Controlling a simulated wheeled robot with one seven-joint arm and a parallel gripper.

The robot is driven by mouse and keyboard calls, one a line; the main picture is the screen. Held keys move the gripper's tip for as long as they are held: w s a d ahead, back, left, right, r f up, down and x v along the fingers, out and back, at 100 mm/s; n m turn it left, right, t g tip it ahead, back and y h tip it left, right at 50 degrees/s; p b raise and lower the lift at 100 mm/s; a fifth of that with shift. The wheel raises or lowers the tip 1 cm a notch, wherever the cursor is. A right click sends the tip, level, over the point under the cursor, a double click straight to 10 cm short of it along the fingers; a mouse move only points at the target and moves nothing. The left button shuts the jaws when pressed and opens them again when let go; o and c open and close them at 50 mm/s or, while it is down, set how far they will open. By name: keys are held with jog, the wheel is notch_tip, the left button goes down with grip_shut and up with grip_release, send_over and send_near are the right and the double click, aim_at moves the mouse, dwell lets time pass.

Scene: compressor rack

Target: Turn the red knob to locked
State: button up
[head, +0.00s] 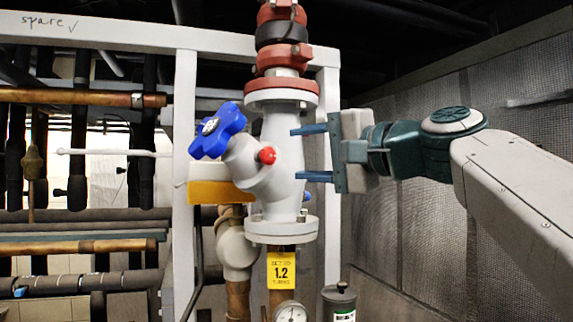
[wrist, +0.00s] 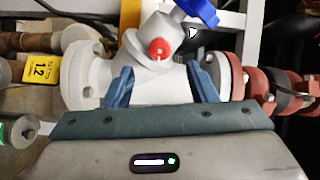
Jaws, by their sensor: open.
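The red knob (head: 267,155) is small and round and sits on the front of a white valve body (head: 282,135) in the head view. It also shows in the wrist view (wrist: 159,49), near the top centre, with a white mark on its face. My gripper (head: 312,153) is open, coming in from the right, its two blue fingers one above the other beside the valve body. In the wrist view my gripper (wrist: 160,86) has its fingers apart, with the white body between and behind them and the knob beyond the fingertips. I cannot tell whether the fingers touch the body.
A blue star-shaped handwheel (head: 218,131) stands out on the valve's left. Red and black couplings (head: 281,35) are above. A yellow tag (head: 281,270), a gauge (head: 290,313) and a dark-topped canister (head: 340,298) are below. A white frame (head: 185,180) stands behind.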

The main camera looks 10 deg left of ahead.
jog(key=b+v, duration=0.1)
jog(key=v, duration=0.6)
jog(key=shift+d, duration=0.25)
jog(key=shift+s, duration=0.1)
jog(key=w+d+f+g+h, duration=0.1)
jog(key=d+f+h, duration=0.25)
jog(key=f, duration=0.95)
jog(key=w+d+f+h, duration=0.15)
jog(key=f+h, duration=0.25)
jog(key=f, duration=0.8)
jog(key=s+d+f+n+g+h, duration=0.1)
jog(key=s+d+f+h, duration=0.1)
jog(key=f, duration=0.7)
jog(key=s+d+f+n+g+h, duration=0.1)
jog(key=s+d+f, duration=0.4)
jog(key=f, duration=0.5)
jog(key=s+d+f+n+g+h, duration=0.2)
jog(key=s+d+f+g+h, duration=0.1)
jog(key=s+f, duration=0.4)
notch_tip(320, 180, down, 3)
jog(key=shift+d+f+h, duration=0.1)
jog(key=shift+d+h, duration=0.45)
jog(key=shift+h, duration=0.5)
